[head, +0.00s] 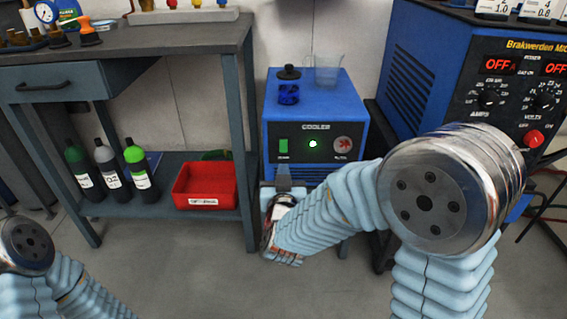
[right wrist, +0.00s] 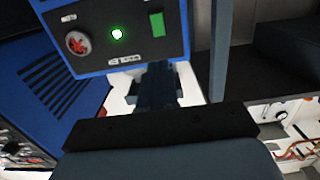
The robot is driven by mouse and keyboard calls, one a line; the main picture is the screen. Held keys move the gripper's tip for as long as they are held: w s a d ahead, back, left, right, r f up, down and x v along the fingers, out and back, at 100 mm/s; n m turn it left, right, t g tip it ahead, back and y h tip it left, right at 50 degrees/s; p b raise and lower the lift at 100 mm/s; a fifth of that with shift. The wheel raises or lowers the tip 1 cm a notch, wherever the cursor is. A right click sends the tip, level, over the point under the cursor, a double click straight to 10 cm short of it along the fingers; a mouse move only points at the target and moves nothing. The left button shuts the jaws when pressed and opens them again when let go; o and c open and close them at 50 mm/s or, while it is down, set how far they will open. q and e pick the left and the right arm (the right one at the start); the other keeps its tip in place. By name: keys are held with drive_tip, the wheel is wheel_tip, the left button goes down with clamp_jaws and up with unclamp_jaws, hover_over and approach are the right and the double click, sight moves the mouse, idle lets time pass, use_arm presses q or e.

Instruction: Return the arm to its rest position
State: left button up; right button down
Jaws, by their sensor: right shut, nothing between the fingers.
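My right arm, in pale blue ribbed sleeves, reaches down and forward from the right in the head view. My right gripper (head: 283,176) is in front of the lower edge of the blue cooler (head: 353,105), below its green switch. Whether it touches the cooler I cannot tell. In the right wrist view the fingers of the right gripper (right wrist: 157,80) are together and empty, with the cooler's front panel (right wrist: 100,30) beyond them. Of my left arm only sleeved links and a metal joint show at the lower left of the head view. Its gripper is out of view.
A workbench (head: 140,38) with a lower shelf stands at the left. The shelf holds several bottles (head: 107,165) and a red bin (head: 205,183). A dark jar (head: 289,86) and a clear jug (head: 327,70) stand on the cooler. A blue welding machine (head: 435,60) is at the right.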

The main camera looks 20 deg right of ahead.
drive_tip(key=shift+s+a, duration=0.2)
drive_tip(key=shift+s, duration=0.45)
wheel_tip(320, 180, down, 18)
drive_tip(key=s+n+g+y+p, duration=0.25)
drive_tip(key=g+y+p, duration=0.2)
drive_tip(key=g, duration=0.25)
drive_tip(key=s+a+f+g+y+p, duration=0.1)
drive_tip(key=s+f+g, duration=0.3)
drive_tip(key=s, duration=0.5)
drive_tip(key=s+a+f+m+g+y+p, duration=0.1)
drive_tip(key=s+a+f+g+y+p, duration=0.1)
drive_tip(key=s+f, duration=0.7)
drive_tip(key=g+y, duration=0.1)
drive_tip(key=g, duration=0.1)
drive_tip(key=shift+s+a+g, duration=0.2)
drive_tip(key=shift+a+g, duration=0.2)
drive_tip(key=shift+f, duration=0.1)
